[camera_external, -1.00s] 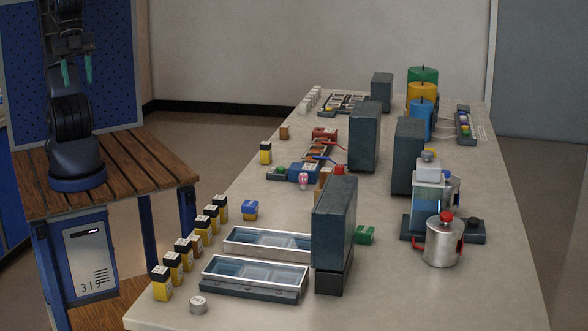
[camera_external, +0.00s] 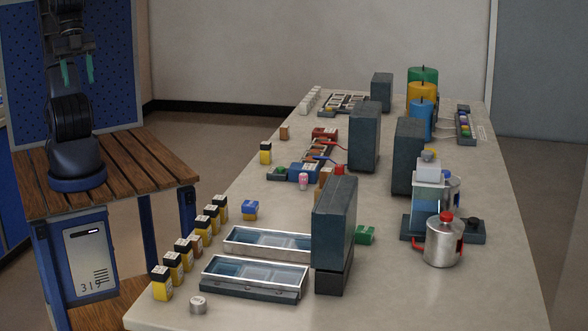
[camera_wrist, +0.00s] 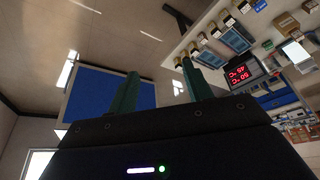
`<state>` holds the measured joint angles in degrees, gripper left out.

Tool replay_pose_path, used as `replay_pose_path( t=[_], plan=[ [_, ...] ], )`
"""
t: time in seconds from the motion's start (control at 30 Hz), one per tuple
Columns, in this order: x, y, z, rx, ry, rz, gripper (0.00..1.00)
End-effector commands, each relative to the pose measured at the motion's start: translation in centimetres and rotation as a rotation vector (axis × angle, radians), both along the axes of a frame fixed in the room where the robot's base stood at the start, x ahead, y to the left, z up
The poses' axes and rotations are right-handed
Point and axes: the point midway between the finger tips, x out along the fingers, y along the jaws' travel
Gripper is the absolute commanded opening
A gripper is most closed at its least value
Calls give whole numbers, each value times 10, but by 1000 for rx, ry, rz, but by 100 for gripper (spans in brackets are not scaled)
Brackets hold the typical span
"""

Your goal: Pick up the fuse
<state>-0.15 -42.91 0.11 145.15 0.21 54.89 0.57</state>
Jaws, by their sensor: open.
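My gripper (camera_external: 77,71) hangs at the upper left in the external view, above my arm's base and well away from the table. Its two teal fingers are apart with nothing between them. The wrist view also shows the open, empty fingers (camera_wrist: 160,90). I cannot tell for sure which thing is the fuse. Small candidates on the table are a pink-and-white cylinder (camera_external: 303,181) near the middle, a short silver cylinder (camera_external: 198,305) at the front left, and several yellow blocks with black tops (camera_external: 162,283) along the left edge.
The long grey table (camera_external: 390,290) carries two glass-topped trays (camera_external: 255,276), tall dark boxes (camera_external: 334,222), a metal pot (camera_external: 443,243) and coloured canisters (camera_external: 421,120). A blue block (camera_external: 250,210) stands behind the trays. A floor gap separates the table from the wooden stand (camera_external: 150,165).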

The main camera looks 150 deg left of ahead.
Motion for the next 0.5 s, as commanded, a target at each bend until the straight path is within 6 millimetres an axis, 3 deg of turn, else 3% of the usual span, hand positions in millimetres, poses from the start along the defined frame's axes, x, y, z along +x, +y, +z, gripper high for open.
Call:
replay_pose_path(
  t=[0.17,0.5],
  plan=[
    [23,14,4,67,30,-50,50],
    [94,76,7,246,148,-267,50]
  ],
)
